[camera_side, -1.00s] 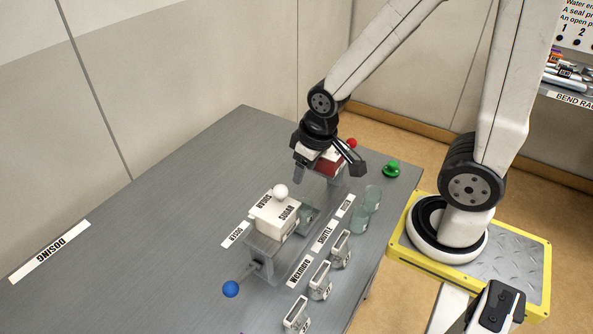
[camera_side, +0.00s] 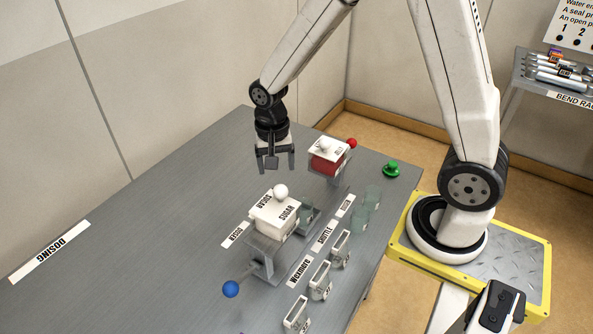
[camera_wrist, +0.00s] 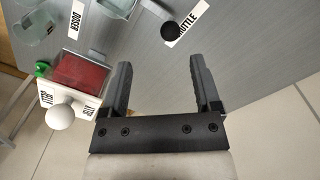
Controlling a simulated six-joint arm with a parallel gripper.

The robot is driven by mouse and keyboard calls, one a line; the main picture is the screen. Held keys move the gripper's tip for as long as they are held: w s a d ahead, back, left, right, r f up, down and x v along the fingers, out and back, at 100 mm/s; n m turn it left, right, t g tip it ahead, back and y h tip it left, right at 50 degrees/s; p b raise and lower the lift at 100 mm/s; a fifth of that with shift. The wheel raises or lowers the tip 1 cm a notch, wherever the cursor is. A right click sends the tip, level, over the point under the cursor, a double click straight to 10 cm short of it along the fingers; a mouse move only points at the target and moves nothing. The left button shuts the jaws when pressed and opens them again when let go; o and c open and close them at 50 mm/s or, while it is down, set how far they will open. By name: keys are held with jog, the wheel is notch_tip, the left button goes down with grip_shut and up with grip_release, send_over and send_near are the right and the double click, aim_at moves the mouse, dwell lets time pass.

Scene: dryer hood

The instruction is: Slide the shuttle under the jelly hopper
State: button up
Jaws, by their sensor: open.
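The jelly hopper (camera_side: 329,160), a red box with a white ball-topped lid, stands toward the table's far right corner; it also shows left in the wrist view (camera_wrist: 82,80). My gripper (camera_side: 275,172) is open and empty, to the left of the jelly hopper and above the table; its two fingers show in the wrist view (camera_wrist: 162,92). A dark round knob (camera_wrist: 170,32) lies beyond the fingertips by the SHUTTLE label, with a clear glass vessel (camera_wrist: 116,6) near it. I take the knob to be on the shuttle, whose body I cannot make out clearly.
Clear glasses (camera_side: 373,195) and several small labelled holders (camera_side: 320,281) line the right edge. A green knob (camera_side: 391,169) sits at the corner. The table's left side is free.

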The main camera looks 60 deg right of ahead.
jog(key=w+f+m, duration=0.1)
jog(key=m, duration=0.1)
jog(key=w+f+m+g, duration=0.1)
jog(key=m, duration=0.1)
jog(key=w+f+m, duration=0.1)
jog(key=w+m, duration=0.1)
jog(key=shift+d+f+g, duration=0.2)
jog(key=shift+d+g, duration=0.15)
jog(key=shift+g, duration=0.05)
jog(key=shift+s+f, duration=0.1)
jog(key=shift+f, duration=0.05)
jog(key=shift+s+d+f, duration=0.1)
jog(key=shift+s+f, duration=0.15)
jog(key=shift+f, duration=1)
jog(key=shift+s+f, duration=0.2)
jog(key=shift+f, duration=1)
jog(key=shift+s+d+f, duration=0.1)
jog(key=shift+s+f, duration=0.15)
jog(key=shift+f, duration=1)
grip_shut()
